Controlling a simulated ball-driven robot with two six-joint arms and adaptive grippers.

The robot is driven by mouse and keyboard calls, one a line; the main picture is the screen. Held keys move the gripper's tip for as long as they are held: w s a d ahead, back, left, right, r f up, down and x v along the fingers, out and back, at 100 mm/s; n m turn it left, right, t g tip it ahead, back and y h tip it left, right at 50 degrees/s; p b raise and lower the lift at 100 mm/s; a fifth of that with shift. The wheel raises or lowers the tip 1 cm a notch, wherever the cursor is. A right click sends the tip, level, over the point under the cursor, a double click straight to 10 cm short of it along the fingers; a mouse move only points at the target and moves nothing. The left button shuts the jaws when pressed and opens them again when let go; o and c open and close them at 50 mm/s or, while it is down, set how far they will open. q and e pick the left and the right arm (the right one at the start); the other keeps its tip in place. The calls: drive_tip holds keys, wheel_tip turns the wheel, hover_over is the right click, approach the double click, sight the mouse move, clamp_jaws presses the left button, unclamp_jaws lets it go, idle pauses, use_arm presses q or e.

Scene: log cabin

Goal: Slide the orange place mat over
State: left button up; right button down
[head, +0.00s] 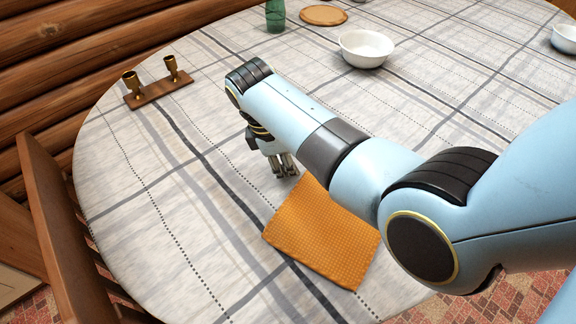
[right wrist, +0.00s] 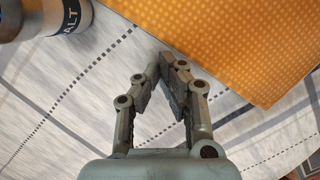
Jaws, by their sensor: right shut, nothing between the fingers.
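The orange place mat (head: 325,237) lies flat on the cloth near the table's front edge, partly hidden behind my right arm. It also fills the upper right of the right wrist view (right wrist: 245,40). My right gripper (head: 285,169) is at the mat's far left corner in the head view. In the right wrist view its fingertips (right wrist: 163,66) are together and empty, right beside the mat's edge. I cannot tell whether they touch the mat or the cloth. My left gripper is not in view.
A shaker lettered "ALT" (right wrist: 62,18) stands left of the fingers in the right wrist view. A wooden holder with brass cups (head: 160,92), a white bowl (head: 366,48), a green bottle (head: 275,15) and a round board (head: 323,15) stand farther back.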

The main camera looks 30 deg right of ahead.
drive_tip(key=shift+s+d, duration=0.1)
drive_tip(key=shift+d, duration=0.05)
drive_tip(key=d+p, duration=0.1)
drive_tip(key=s+d+p, duration=0.1)
drive_tip(key=p, duration=0.1)
drive_tip(key=s+d+r+p, duration=0.1)
drive_tip(key=shift+d, duration=0.3)
drive_tip(key=s+d+p, duration=0.1)
drive_tip(key=d, duration=0.1)
drive_tip(key=s+d+p, duration=0.1)
drive_tip(key=d+p, duration=0.1)
drive_tip(key=s+d+p, duration=0.1)
drive_tip(key=d, duration=0.1)
drive_tip(key=shift+s+f, duration=0.25)
drive_tip(key=shift+f, duration=0.1)
drive_tip(key=shift+s+d+f, duration=0.1)
drive_tip(key=shift+f, duration=0.05)
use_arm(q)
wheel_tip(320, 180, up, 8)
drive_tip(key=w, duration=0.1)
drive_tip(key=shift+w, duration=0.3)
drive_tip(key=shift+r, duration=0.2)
